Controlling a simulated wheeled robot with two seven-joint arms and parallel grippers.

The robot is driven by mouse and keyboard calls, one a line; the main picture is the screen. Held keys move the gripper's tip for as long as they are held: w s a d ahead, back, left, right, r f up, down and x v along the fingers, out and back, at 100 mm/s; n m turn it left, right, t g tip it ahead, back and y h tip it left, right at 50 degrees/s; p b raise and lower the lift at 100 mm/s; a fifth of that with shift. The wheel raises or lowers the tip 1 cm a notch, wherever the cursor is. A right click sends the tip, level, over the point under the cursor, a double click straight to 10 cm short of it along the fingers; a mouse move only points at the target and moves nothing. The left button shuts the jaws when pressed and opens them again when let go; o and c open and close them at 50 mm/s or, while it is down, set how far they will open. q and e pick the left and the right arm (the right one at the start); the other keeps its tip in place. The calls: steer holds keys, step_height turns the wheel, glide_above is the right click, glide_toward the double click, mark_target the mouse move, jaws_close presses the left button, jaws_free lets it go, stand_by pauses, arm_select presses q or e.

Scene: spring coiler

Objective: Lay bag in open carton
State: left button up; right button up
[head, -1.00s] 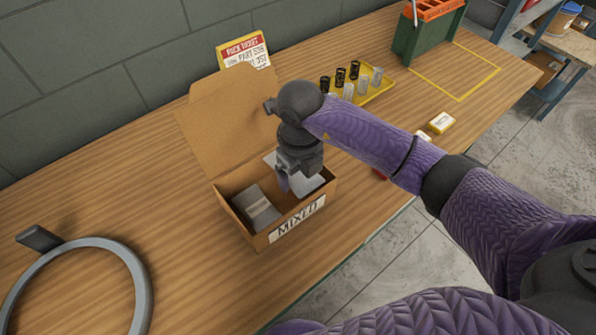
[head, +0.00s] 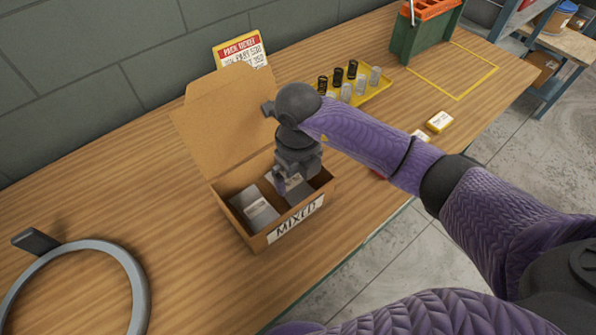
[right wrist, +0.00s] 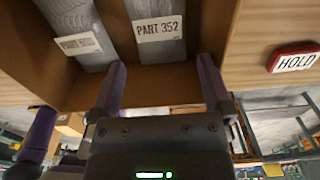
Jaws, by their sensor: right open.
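The open carton (head: 258,242), labelled MIXED, stands on the bench with its lid flap (head: 222,120) raised at the back. A grey bag (head: 252,201) with a white label lies in its left part. A second grey bag (head: 299,192), labelled PART 352 in the right wrist view (right wrist: 163,48), lies beside it in the right part. My right gripper (head: 286,192) reaches down into the carton over this second bag and partly hides it. In the right wrist view its fingers (right wrist: 162,85) are apart, with nothing clamped between them. My left gripper is out of view.
A pack ticket sign (head: 240,50) stands behind the carton. A yellow tray (head: 377,92) with several springs lies to the right. A red HOLD block (right wrist: 294,58) is near the carton, mostly hidden by my arm in the head view. A grey ring (head: 133,275) lies at front left.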

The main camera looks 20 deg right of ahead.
mark_target(298, 189)
step_height(298, 189, up, 13)
steer(key=p, duration=0.2)
steer(key=shift+f, duration=0.1)
stand_by(0.4)
stand_by(0.6)
